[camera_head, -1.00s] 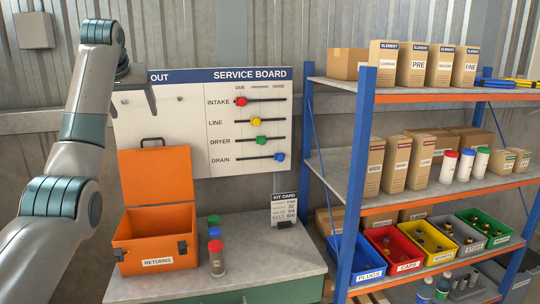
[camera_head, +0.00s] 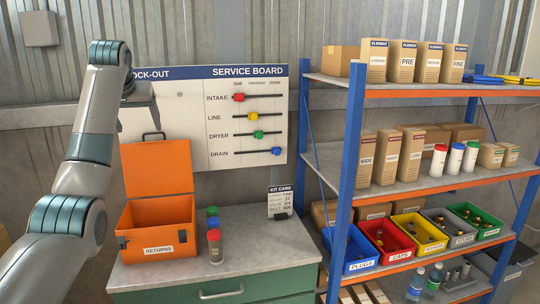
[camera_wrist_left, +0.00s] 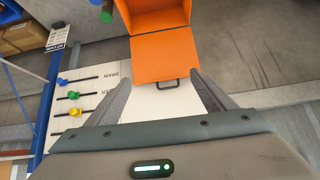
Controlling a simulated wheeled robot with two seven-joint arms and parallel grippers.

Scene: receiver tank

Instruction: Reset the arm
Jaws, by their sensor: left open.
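My left arm comes in from the left in the head view, bent at the elbow. My left gripper (camera_head: 147,110) hangs in front of the upper left part of the service board, above the open orange returns box (camera_head: 158,222). In the left wrist view its two fingers (camera_wrist_left: 160,80) are spread with nothing between them. The orange box also shows in that view (camera_wrist_left: 162,50), beyond the fingertips and apart from them. My right gripper is not in view.
The service board (camera_head: 185,140) has several coloured sliders. A grey-topped bench (camera_head: 260,248) carries the box, several capped bottles (camera_head: 215,248) and a kit card (camera_head: 281,203). A blue-post shelf (camera_head: 350,170) with cartons and coloured bins stands at right.

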